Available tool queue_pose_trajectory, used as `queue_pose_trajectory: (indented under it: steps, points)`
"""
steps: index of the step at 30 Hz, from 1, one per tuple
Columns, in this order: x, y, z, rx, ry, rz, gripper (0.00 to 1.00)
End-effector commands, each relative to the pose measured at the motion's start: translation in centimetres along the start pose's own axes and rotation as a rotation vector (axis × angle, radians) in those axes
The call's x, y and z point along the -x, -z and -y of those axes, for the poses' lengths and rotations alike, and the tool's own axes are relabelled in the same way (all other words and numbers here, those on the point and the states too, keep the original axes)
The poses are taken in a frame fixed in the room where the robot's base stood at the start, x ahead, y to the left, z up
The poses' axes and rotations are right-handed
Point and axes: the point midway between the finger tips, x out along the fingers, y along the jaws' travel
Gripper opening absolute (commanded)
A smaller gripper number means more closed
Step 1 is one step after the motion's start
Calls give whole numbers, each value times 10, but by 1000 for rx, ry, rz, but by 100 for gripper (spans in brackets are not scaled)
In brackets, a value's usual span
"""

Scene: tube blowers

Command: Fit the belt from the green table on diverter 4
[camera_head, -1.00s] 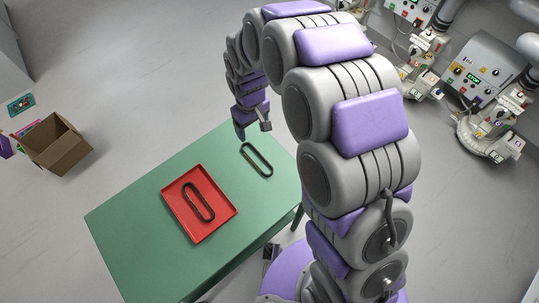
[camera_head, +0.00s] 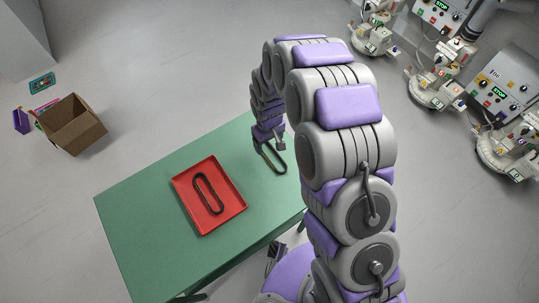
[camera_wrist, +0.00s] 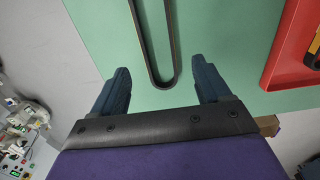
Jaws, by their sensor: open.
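A dark belt (camera_head: 272,160) lies flat on the bare part of the green table (camera_head: 140,217), near its right end. It forms a long loop; in the wrist view the near end of the belt (camera_wrist: 163,84) shows between my fingers. My gripper (camera_head: 270,146) is open and above the belt, with one finger on each side of the loop and neither touching it. The open gripper (camera_wrist: 160,85) also shows in the wrist view. A second dark belt (camera_head: 208,193) lies in a red tray (camera_head: 233,213) on the table. I cannot read which machine is diverter 4.
Several machines with control panels (camera_head: 503,81) and pale fixtures (camera_head: 440,88) stand along the right. A cardboard box (camera_head: 72,125) sits on the floor at the left, beside small coloured items (camera_head: 42,83). The floor between is clear.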

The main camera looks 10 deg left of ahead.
Motion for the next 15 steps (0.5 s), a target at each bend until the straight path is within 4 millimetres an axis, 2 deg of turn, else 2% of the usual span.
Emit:
queue_pose_trajectory:
  steps: [5, 12, 15]
  points:
    - [-12, -3, -1, -2, 3, 1, 77]
    - [-47, 0, 3, -1, 0, 5, 77]
    - [-54, 1, 3, -1, -1, 3, 77]
